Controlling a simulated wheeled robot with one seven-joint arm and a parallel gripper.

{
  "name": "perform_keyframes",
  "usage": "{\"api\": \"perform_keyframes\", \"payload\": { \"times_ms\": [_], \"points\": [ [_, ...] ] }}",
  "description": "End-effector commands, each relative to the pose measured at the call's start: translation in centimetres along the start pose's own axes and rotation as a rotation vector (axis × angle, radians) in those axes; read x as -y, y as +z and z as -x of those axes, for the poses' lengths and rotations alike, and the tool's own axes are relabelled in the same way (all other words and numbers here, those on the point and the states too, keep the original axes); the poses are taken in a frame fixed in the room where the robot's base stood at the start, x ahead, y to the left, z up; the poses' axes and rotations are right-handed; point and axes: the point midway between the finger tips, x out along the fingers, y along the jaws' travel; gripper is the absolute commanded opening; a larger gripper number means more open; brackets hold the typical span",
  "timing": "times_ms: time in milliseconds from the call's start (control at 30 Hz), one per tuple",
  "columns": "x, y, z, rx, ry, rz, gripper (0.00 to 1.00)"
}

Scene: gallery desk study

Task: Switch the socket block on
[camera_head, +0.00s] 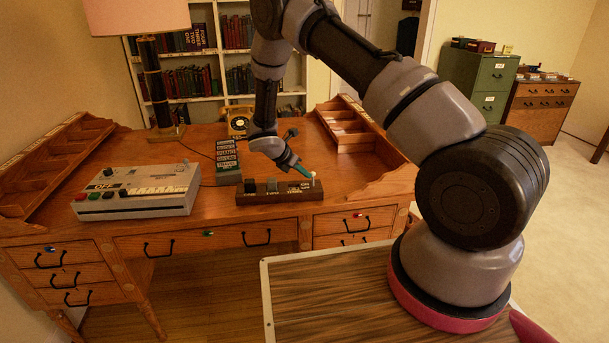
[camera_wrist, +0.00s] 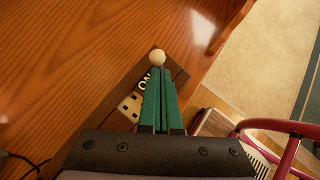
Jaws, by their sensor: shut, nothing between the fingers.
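The socket block (camera_head: 258,197) is a dark wooden strip on the desk, near its front edge, with black parts and white lettering on top. In the wrist view the block (camera_wrist: 178,75) shows the letters "ON", a pale socket face and a round cream knob (camera_wrist: 158,58). The knob also shows at the block's right end in the head view (camera_head: 313,175). My gripper (camera_head: 306,173) is shut and empty, its green fingers over the block's right end. In the wrist view the fingertips (camera_wrist: 160,70) lie right at the knob; whether they touch it I cannot tell. The fingers hide part of the block.
A grey control box (camera_head: 140,190) marked "OFF" stands on the desk at left. A dark rack with labelled rows (camera_head: 228,160) stands behind the block. Bare desk top lies left of the block in the wrist view.

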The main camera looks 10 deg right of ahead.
Motion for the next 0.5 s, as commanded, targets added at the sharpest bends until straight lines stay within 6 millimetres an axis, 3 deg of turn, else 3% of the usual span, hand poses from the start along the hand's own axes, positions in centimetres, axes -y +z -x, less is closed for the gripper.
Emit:
{"api": "perform_keyframes", "payload": {
  "times_ms": [500],
  "points": [
    [0.1,1.0,1.2,0.001,0.002,0.001,0.0]
  ]
}}
